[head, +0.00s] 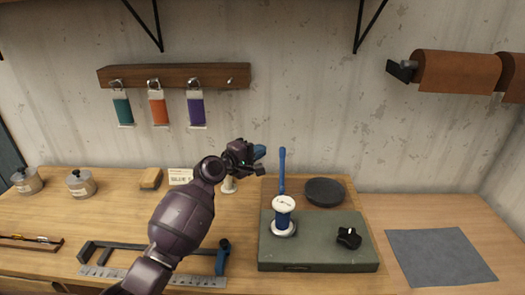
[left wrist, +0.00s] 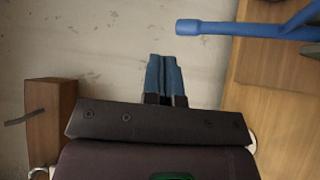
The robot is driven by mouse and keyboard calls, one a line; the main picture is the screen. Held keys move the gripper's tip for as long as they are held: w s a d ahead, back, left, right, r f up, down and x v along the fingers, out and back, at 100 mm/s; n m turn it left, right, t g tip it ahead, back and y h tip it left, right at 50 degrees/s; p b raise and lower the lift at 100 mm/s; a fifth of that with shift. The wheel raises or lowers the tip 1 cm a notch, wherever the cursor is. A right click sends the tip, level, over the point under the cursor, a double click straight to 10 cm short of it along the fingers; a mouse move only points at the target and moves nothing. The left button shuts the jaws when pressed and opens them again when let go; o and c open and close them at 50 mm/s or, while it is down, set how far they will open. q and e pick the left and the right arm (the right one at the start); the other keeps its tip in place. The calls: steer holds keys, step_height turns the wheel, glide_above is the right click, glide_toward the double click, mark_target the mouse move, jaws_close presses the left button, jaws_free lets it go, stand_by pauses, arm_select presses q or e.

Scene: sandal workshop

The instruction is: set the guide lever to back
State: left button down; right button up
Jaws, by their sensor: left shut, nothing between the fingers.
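The guide lever, a blue upright rod (head: 282,172), stands at the back of the green base (head: 318,258), behind a blue and white spool (head: 283,213). It also shows in the left wrist view as a blue bar (left wrist: 235,28) reaching in from the right, its end to the upper right of my fingertips. My left gripper (head: 260,153) is shut and empty, just left of the lever's top in the head view, with a gap between them. In the left wrist view its blue fingers (left wrist: 164,75) are together. My right gripper is out of view.
A black knob-like part (head: 348,238) sits on the base, and a dark round disc (head: 324,191) lies behind it. A wooden rack (head: 174,76) with hanging coloured tags is on the wall. A grey sheet (head: 440,257) lies at right. A clamp (head: 222,258) lies below my arm.

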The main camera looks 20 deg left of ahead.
arm_select(q)
steer(key=s+a+r, duration=0.3)
steer(key=s, duration=0.2)
steer(key=shift+s+a, duration=0.3)
steer(key=shift+s, duration=0.05)
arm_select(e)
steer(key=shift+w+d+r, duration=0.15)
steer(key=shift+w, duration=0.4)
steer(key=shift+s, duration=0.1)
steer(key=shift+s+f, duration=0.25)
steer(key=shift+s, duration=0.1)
arm_select(q)
steer(key=shift+s+a, duration=0.1)
